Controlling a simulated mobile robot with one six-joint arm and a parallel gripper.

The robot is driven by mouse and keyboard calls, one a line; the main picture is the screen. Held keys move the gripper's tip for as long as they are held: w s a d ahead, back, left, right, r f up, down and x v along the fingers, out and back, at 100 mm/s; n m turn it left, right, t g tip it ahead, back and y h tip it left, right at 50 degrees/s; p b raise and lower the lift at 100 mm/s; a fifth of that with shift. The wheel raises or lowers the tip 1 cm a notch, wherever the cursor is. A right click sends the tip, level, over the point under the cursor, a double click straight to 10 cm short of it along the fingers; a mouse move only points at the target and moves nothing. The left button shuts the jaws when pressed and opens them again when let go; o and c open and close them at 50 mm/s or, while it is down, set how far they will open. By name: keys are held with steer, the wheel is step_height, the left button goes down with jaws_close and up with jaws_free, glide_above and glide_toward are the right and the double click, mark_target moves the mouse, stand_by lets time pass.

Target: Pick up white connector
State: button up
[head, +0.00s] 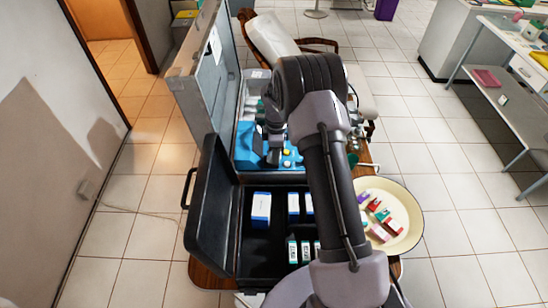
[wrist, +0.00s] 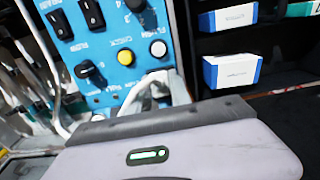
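A blue control panel (wrist: 105,70) with black switches, a yellow button (wrist: 126,57) and a round white piece (wrist: 158,48) fills the upper left of the wrist view. I cannot tell whether that white piece is the white connector or a button. My gripper (wrist: 160,82) is close in front of the panel's lower right part, just below the white piece. Pale shapes at its tips blend together, so its opening and any contact are unclear. In the head view my gripper (head: 274,157) points down over the blue unit (head: 246,142), and my arm hides part of it.
An open black case (head: 262,240) with white-and-blue boxes (head: 261,208) lies in front of the blue unit. A cream round plate (head: 408,225) with small coloured boxes is to the right. A raised grey case lid (head: 205,85) stands at the left. Clear tubes (wrist: 20,120) are at the wrist view's left.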

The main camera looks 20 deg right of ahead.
jaws_close()
steer(key=r, duration=0.2)
steer(key=r+p, duration=0.1)
steer(key=shift+s+r, duration=0.2)
steer(key=shift+r, duration=0.2)
steer(key=s+a+r, duration=0.1)
steer(key=s, duration=1.4)
steer(key=shift+s+a, duration=0.3)
steer(key=shift+r, duration=0.1)
